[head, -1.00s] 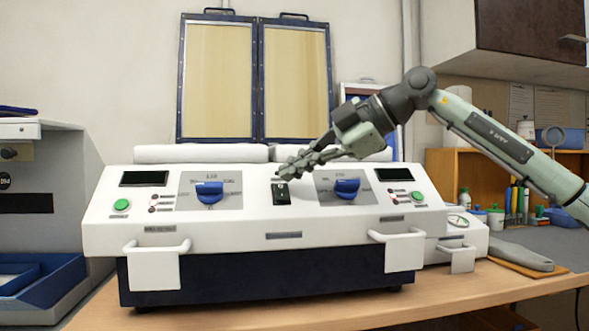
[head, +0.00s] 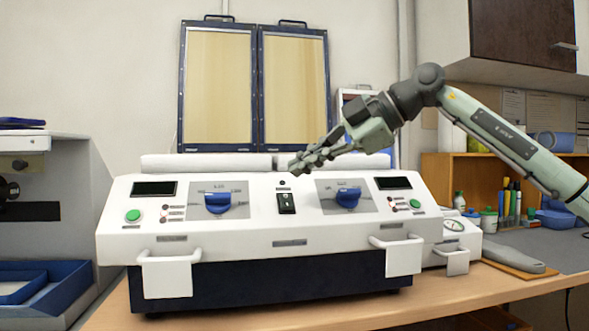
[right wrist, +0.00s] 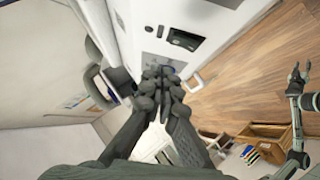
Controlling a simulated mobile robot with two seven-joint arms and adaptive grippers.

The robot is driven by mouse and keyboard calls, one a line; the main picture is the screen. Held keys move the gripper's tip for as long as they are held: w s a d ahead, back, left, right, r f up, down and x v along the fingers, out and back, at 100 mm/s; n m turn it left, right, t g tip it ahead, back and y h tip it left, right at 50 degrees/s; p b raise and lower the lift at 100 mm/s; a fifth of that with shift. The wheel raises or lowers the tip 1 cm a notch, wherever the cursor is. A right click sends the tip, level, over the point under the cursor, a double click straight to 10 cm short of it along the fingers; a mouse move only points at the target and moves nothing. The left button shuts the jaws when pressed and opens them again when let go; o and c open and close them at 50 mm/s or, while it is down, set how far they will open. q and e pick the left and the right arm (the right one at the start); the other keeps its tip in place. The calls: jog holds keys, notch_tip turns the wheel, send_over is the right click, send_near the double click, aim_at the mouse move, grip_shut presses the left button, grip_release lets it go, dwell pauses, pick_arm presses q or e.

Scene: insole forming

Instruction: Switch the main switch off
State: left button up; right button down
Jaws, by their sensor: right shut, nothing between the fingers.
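The main switch (head: 286,203) looks like a black rocker in the middle of the white machine's (head: 265,221) sloping front panel, between two blue knobs. It is in full sight in the head view; I cannot tell its position. My right gripper (head: 296,167) is shut and empty. Its tips are above the switch, apart from it, near the panel's upper edge. In the right wrist view its fingers (right wrist: 162,72) are together, with the panel beyond them.
Blue knobs (head: 217,203) and (head: 348,197) flank the switch. Green buttons (head: 133,215) and (head: 415,204) are at the panel's ends. White handles (head: 167,273) and (head: 404,255) stick out in front. Two framed panels (head: 218,88) stand behind.

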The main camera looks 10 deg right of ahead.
pick_arm(q)
jog(key=shift+w+r+b, duration=0.35)
jog(key=shift+w+r, duration=0.25)
jog(key=shift+r, duration=0.3)
pick_arm(e)
jog(key=r+v, duration=0.1)
jog(key=v, duration=0.9)
jog(key=shift+w+a, duration=0.2)
jog(key=shift+w, duration=0.1)
jog(key=shift+r, duration=0.1)
pick_arm(q)
jog(key=shift+d, duration=0.1)
